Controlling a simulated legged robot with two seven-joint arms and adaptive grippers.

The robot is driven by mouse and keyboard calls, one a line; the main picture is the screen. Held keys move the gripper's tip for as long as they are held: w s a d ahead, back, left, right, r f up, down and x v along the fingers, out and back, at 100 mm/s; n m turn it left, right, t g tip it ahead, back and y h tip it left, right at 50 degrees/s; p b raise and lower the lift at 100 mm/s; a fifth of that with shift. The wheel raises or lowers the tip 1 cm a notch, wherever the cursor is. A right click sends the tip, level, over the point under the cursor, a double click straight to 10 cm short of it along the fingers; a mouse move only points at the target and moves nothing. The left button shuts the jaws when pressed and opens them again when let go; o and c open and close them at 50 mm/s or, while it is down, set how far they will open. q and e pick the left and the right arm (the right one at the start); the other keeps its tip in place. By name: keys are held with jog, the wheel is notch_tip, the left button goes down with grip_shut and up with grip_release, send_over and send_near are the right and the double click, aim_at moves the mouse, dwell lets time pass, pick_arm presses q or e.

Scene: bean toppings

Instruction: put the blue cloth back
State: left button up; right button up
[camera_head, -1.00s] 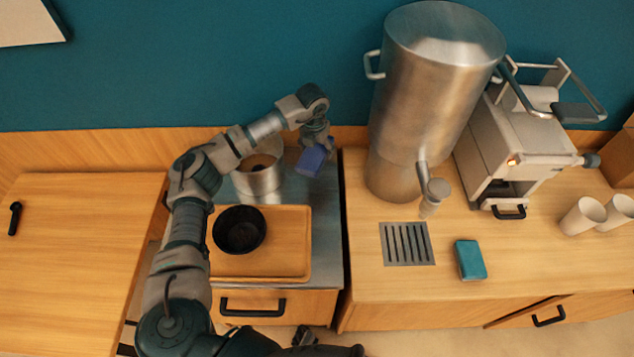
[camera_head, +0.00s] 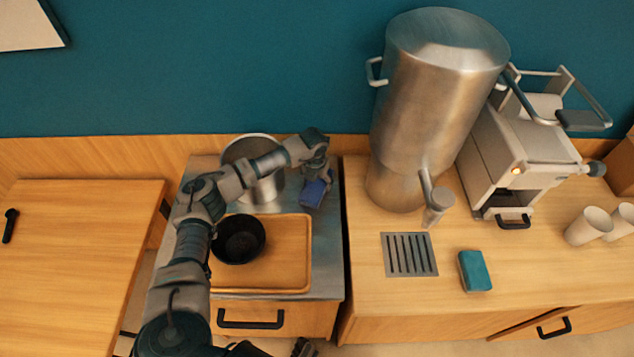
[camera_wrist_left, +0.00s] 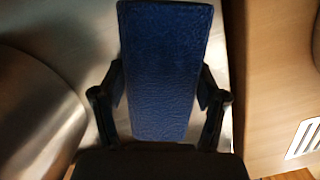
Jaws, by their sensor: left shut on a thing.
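The blue cloth (camera_head: 313,193) is a dark blue folded pad. My left gripper (camera_head: 318,178) is shut on it, over the metal counter (camera_head: 325,255), right of the metal pot (camera_head: 268,187) and behind the wooden tray. In the left wrist view the cloth (camera_wrist_left: 165,65) stands between the two fingers (camera_wrist_left: 160,100), with the metal surface around it. I cannot tell whether the cloth touches the counter.
A black bowl (camera_head: 238,239) sits on the wooden tray (camera_head: 285,275). A large steel dispenser (camera_head: 435,100), a drain grate (camera_head: 409,254) and a teal sponge (camera_head: 475,271) are on the right counter. A coffee machine (camera_head: 525,165) and paper cups (camera_head: 588,226) stand further right.

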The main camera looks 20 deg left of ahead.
aim_at(317, 184)
pick_arm(q)
jog(key=shift+d, duration=0.1)
jog(key=o, duration=1)
jog(key=shift+d, duration=0.2)
jog(key=shift+o, duration=1)
jog(key=shift+d, duration=0.2)
jog(key=shift+d+r, duration=0.1)
jog(key=shift+a+r, duration=0.3)
jog(key=shift+r, duration=0.2)
notch_tip(317, 184, up, 11)
jog(key=s, duration=0.1)
jog(key=shift+s+d, duration=0.2)
jog(key=shift+s, duration=0.05)
pick_arm(e)
jog(key=shift+d+f, duration=0.35)
jog(key=shift+f, duration=0.05)
pick_arm(q)
jog(key=shift+a+f, duration=0.1)
jog(key=shift+a, duration=0.15)
pick_arm(e)
jog(key=shift+s+a, duration=0.1)
jog(key=shift+s, duration=0.05)
